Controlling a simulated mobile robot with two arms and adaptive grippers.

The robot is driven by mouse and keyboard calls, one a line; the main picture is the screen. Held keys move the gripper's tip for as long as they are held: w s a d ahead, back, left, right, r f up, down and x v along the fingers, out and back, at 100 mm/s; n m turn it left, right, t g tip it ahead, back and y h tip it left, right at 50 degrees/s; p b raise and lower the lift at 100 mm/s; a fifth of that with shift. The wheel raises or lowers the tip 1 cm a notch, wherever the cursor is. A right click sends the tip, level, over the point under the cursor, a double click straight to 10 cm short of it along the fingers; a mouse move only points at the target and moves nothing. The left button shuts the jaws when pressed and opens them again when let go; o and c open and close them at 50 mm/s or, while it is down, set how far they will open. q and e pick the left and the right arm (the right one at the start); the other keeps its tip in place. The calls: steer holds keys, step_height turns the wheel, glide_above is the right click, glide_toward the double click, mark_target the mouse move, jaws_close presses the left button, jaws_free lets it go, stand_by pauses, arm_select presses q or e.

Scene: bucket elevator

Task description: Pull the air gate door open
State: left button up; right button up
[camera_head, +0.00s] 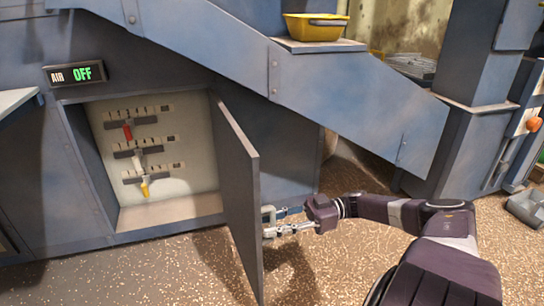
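The air gate door (240,190) is a grey-blue panel standing swung out from the cabinet, hinged on the opening's right side. The cabinet interior shows a pale back panel (185,165) with red, white and yellow levers. My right gripper (272,222) is at the door's outer face, by its lower right edge, with pale fingers reaching to a small grey handle-like part there. I cannot tell whether the fingers are closed on it or only beside it. My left gripper is not in view.
A sign (75,73) reading "AIR OFF" is on the wall above the cabinet's left. A sloped blue metal beam (330,95) passes above the door. A yellow bin (316,27) sits on a ledge. The speckled floor (150,275) in front is clear.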

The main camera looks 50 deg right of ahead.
steer(key=v, duration=0.7)
steer(key=shift+d, duration=0.2)
steer(key=shift+s, duration=0.15)
stand_by(0.4)
